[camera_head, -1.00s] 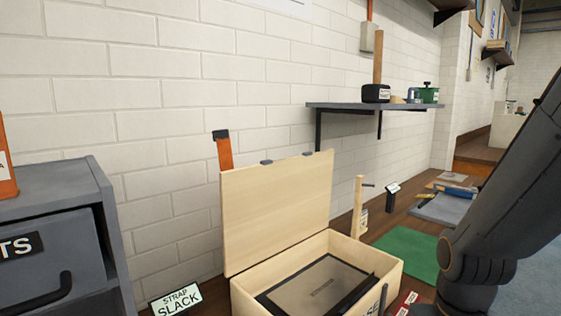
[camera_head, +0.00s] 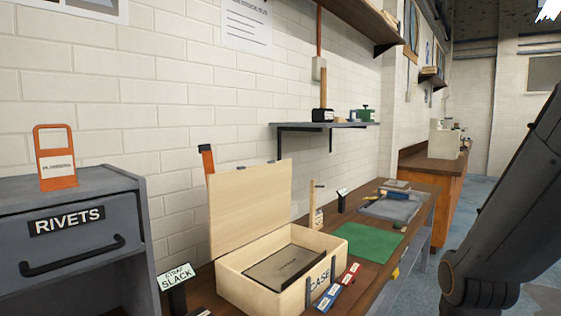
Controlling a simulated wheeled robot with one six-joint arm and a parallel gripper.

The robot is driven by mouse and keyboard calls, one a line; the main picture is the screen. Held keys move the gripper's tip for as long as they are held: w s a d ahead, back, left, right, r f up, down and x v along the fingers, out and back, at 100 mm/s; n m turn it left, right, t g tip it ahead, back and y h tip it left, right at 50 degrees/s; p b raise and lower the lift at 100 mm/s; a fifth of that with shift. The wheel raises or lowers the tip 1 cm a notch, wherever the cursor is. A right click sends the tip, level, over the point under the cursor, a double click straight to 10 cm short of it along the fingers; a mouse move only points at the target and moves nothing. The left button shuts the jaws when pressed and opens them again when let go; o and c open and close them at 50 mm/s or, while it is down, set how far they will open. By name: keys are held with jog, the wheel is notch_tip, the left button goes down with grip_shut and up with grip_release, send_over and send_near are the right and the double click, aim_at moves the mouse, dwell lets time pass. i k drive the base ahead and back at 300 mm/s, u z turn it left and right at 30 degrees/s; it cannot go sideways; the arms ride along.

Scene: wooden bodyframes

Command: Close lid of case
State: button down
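The case is a light wooden box (camera_head: 262,298) on the brown workbench, with a "CASE" label at its front right. Its lid (camera_head: 250,204) stands open, upright and hinged along the back edge near the wall. A dark flat panel (camera_head: 285,268) lies inside the box. My dark arm shows at the right edge of the view, well to the right of the case. My gripper is out of the picture.
A grey cabinet labelled "RIVETS" (camera_head: 70,245) stands left of the case, beside a "STRAP SLACK" sign (camera_head: 177,277). Red and blue tags (camera_head: 338,285) lie right of the box. A green mat (camera_head: 368,243) lies beyond. A shelf (camera_head: 325,125) hangs above.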

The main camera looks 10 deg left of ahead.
aim_at(245, 205)
jog(key=z, duration=0.7)
jog(key=i, duration=0.9)
jog(key=u, duration=0.45)
